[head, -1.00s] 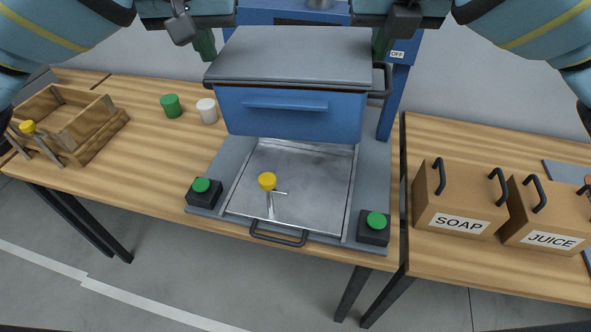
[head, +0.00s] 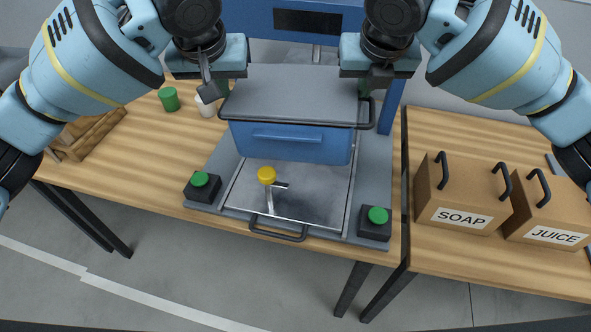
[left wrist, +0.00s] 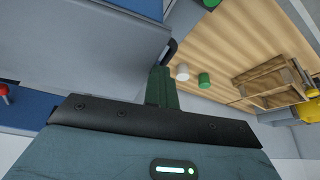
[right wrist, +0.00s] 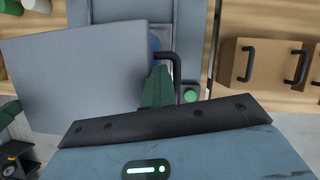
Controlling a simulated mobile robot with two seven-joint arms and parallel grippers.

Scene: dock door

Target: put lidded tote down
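The lidded tote (head: 290,146) is blue, with a flat grey lid (head: 290,92) on it. It is level over the rear part of the metal plate (head: 315,190); I cannot tell whether its bottom touches. My left gripper (head: 212,88) is at the tote's left side, shut on a dark handle that shows in the left wrist view (left wrist: 170,50). My right gripper (head: 374,82) is shut on the right handle, which shows in the right wrist view (right wrist: 174,62). The lid also fills much of the right wrist view (right wrist: 70,80). The fingertips are partly hidden.
Green buttons (head: 200,179) (head: 378,216) flank the plate. Green (head: 168,99) and white (head: 205,108) cups and a wooden crate (head: 85,138) are left. SOAP (head: 460,200) and JUICE (head: 550,212) boxes stand right.

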